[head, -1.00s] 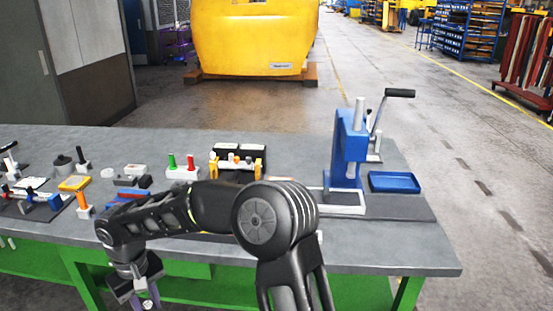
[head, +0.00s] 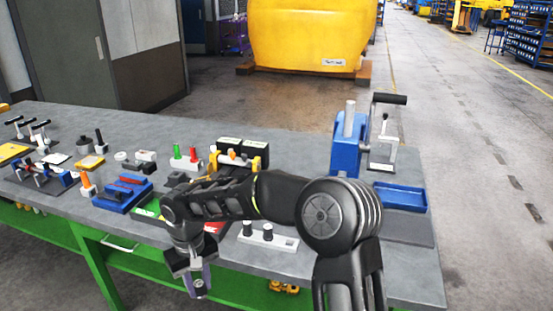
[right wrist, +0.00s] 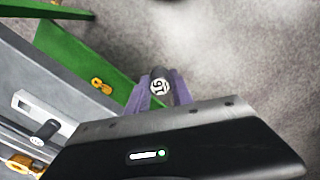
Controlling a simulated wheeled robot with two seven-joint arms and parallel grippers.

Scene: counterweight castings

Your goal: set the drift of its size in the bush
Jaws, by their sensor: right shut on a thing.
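My right gripper (head: 198,285) hangs past the front edge of the bench, low over the floor. It is shut on a drift (right wrist: 158,87), a dark cylinder whose pale end face carries the number 16, between purple fingers in the right wrist view. In the head view the drift can hardly be told from the fingers. A pale block (head: 270,238) with two dark upright pegs stands near the front of the bench. I cannot make out the bush; my right arm hides part of the bench. My left gripper is out of view.
A blue lever press (head: 346,140) stands at the right, with a blue tray (head: 400,197) beside it. Red and green pegs in a white holder (head: 186,163), a blue box (head: 122,195) and other fixtures crowd the bench (head: 305,262) to the left.

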